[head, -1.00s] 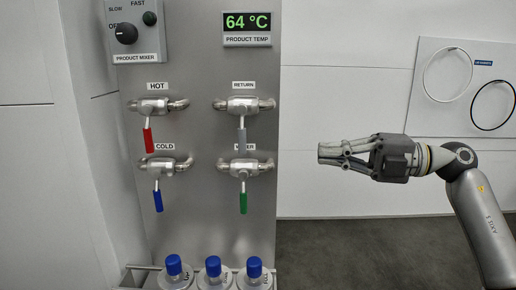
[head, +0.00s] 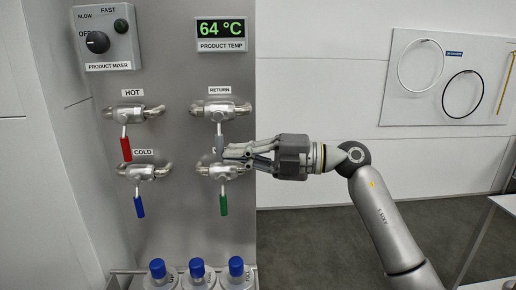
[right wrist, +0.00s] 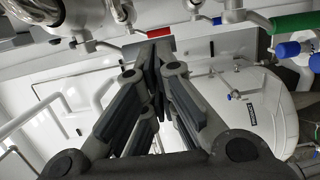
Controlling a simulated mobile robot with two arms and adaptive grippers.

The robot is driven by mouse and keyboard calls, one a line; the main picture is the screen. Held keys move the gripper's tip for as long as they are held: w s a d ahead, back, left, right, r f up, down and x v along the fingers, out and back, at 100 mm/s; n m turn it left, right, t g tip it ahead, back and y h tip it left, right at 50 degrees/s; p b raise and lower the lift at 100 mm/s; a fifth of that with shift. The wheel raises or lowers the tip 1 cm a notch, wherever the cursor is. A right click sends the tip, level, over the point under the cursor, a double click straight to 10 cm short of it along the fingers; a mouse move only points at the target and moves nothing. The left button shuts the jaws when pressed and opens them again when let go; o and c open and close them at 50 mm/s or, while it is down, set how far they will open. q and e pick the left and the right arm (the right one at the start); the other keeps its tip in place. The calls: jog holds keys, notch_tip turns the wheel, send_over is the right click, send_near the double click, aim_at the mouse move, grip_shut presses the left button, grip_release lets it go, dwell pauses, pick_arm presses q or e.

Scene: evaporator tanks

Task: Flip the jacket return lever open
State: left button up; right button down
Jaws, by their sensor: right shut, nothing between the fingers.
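The RETURN valve (head: 220,109) is a steel valve on the grey panel under its label. Its lever (head: 219,138) hangs down with a grey grip, and the lower end is close to my fingertips and partly hidden. My right gripper (head: 229,153) is shut and empty, pointing left, with its tips in front of the panel by the lower end of that lever. I cannot tell whether they touch it. In the right wrist view the shut fingers (right wrist: 158,60) meet at the middle. My left gripper is not in view.
The HOT valve has a red lever (head: 126,148), the COLD valve a blue one (head: 139,206), and a green lever (head: 223,201) hangs just below my gripper. Several blue-capped bottles (head: 197,268) stand below. The product mixer box (head: 104,40) is upper left. Free room lies right of the panel.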

jog(key=shift+a, duration=0.3)
jog(key=shift+f, duration=0.1)
jog(key=shift+a+y+b, duration=0.15)
jog(key=shift+y+b, duration=0.15)
jog(key=shift+b, duration=0.05)
jog(key=shift+a+f+y+b, duration=0.15)
jog(key=shift+y+b, duration=0.15)
jog(key=shift+a+r+m+t+y+b, duration=0.1)
jog(key=shift+a+m+t+y+b, duration=0.55)
jog(key=shift+a+y+b, duration=0.95)
jog(key=shift+a+r+m+t+y+b, duration=0.1)
jog(key=shift+a+m+t+y+b, duration=0.65)
jog(key=shift+y+b, duration=0.95)
jog(key=shift+a+h+b, duration=0.3)
jog(key=shift+a, duration=0.05)
